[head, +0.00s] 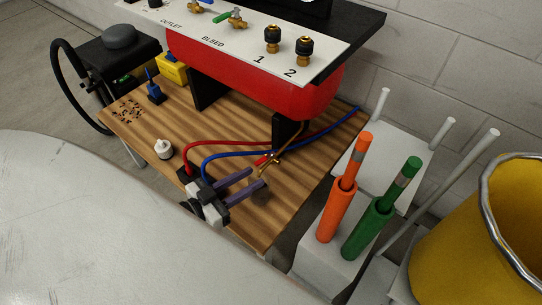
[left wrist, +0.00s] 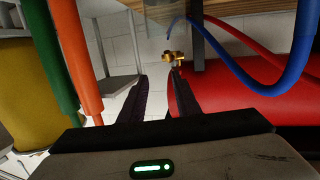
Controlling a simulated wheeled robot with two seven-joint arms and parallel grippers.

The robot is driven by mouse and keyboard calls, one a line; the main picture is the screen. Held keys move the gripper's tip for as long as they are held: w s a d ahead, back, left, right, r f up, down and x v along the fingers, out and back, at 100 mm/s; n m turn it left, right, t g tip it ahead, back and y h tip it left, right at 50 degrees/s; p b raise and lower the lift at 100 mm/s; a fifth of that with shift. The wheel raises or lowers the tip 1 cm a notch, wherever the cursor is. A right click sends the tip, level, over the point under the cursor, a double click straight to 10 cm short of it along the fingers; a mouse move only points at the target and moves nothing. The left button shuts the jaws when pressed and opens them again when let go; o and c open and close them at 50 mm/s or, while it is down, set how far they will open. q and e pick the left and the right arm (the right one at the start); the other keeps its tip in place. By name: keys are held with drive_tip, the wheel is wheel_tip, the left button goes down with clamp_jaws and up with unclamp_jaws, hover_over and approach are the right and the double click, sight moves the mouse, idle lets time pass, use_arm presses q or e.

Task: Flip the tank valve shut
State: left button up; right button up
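A red tank (head: 255,75) carries a white panel with valves on top. A valve with a blue lever (head: 196,7) sits near the OUTLET label, and a valve with a green lever (head: 236,16) sits near BLEED. I cannot tell which one is the tank valve, and the panel's top is cut off. My left gripper (head: 256,178) is over the wooden table, below the tank and well away from the panel valves. It is open and empty, its fingers apart in the left wrist view (left wrist: 157,78). My right gripper is not in view.
Red and blue hoses (head: 235,143) and a brass torch fitting (head: 272,157) lie by my left gripper; the fitting shows in the left wrist view (left wrist: 174,57). An orange holder (head: 338,210), a green holder (head: 368,228) and a yellow bin (head: 465,240) stand right.

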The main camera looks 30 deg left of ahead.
sight(266, 157)
use_arm(q)
drive_tip(key=a, duration=0.1)
drive_tip(key=w+a+t+b, duration=0.1)
drive_tip(key=a+b, duration=0.1)
drive_tip(key=shift+w+f+t+h, duration=0.3)
drive_tip(key=shift+w+h, duration=0.1)
drive_tip(key=b+x, duration=0.2)
drive_tip(key=x, duration=0.7)
drive_tip(key=shift+w+d, duration=0.2)
drive_tip(key=shift+w, duration=0.15)
drive_tip(key=shift+c, duration=0.2)
clamp_jaws()
